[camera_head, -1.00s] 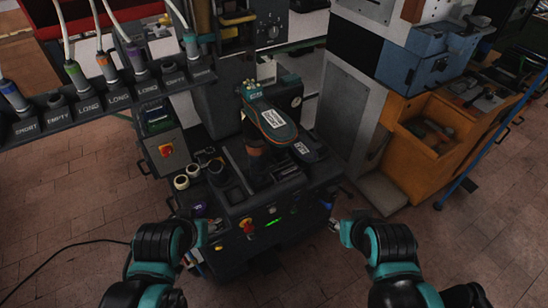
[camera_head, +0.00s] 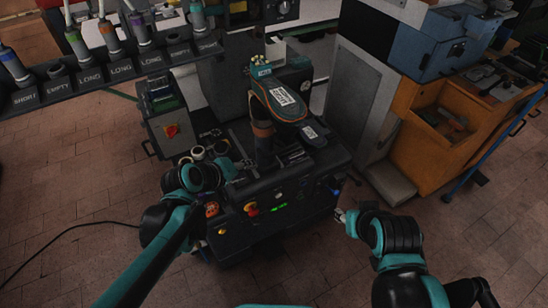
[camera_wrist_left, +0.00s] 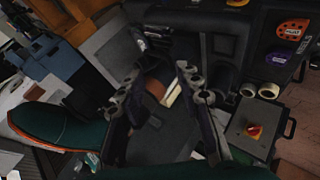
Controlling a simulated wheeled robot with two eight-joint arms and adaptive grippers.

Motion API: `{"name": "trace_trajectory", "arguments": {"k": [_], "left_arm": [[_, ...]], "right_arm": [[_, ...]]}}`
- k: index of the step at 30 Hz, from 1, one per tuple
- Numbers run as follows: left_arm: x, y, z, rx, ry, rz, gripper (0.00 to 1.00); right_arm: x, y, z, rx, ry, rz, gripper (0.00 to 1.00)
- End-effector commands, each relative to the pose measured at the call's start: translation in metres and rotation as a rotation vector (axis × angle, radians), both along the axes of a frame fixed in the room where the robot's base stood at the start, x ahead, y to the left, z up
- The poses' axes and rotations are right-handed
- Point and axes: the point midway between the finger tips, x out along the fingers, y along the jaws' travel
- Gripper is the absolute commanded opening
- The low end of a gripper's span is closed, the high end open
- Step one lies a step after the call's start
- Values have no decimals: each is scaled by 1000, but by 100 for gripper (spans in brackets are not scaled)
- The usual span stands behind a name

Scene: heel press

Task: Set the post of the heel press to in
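The heel press (camera_head: 285,195) is a dark machine in the middle of the head view. Its upright post (camera_head: 264,140), with a copper-brown band, carries a teal and orange shoe-shaped piece (camera_head: 284,99) with a white label. My left gripper (camera_head: 243,164) reaches over the press top, just left of the post. In the left wrist view its fingers (camera_wrist_left: 160,69) are apart. The brown band (camera_wrist_left: 155,88) shows between them, farther off; I cannot tell whether they touch it. My right gripper (camera_head: 340,215) is at the press's right front, apart from it; its finger opening is too small to read.
White rolls (camera_head: 198,152) stand on the press's left side, near my left wrist. A box with a red switch (camera_head: 171,131) is behind them. A labelled rack (camera_head: 110,72) hangs at upper left. An orange cabinet (camera_head: 430,150) is at right. Floor is clear in front.

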Motion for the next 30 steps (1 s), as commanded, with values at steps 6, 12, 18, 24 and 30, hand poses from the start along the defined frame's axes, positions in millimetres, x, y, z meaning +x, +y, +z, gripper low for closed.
{"name": "trace_trajectory", "arguments": {"k": [6,12,18,24,30], "left_arm": [[67,-21,-47,-405,43,152,34],[107,-28,-89,-760,98,262,34],[122,-27,-115,-977,140,318,34],[131,-33,-122,-1030,152,328,34],[154,-53,-130,-1027,152,326,34]], "right_arm": [[0,0,-27,0,0,0,40],[0,0,-44,0,0,0,40],[0,0,-53,0,0,0,40],[0,0,-57,0,0,0,40],[0,0,-66,0,0,0,40]]}}
